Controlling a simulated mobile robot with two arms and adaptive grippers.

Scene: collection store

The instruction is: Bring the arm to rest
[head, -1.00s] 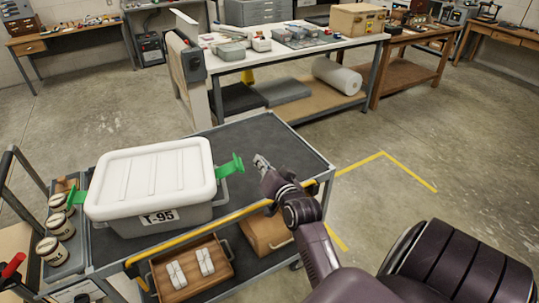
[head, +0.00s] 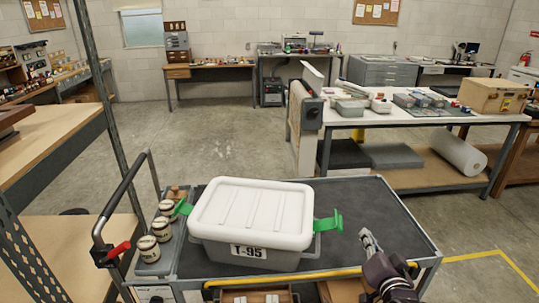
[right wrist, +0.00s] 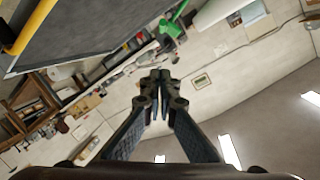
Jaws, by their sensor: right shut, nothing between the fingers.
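My right gripper (head: 369,241) is above the right part of the cart top, to the right of the lidded box. It is shut and empty; its closed fingers also show in the right wrist view (right wrist: 160,82). The grey box with a white lid (head: 253,213) and the label T-95 stands on the cart (head: 395,222). Its green right clip (head: 328,223) sticks out on the side towards my right gripper, with a gap between them. A green left clip (head: 183,207) shows on the other side. My left gripper is not in view.
Several small jars (head: 160,229) stand in a tray at the cart's left end, by the handle with a red grip (head: 118,250). A yellow bar (head: 285,277) runs along the cart's near edge. A shelf (head: 50,145) is at left. A workbench (head: 430,118) stands behind the cart.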

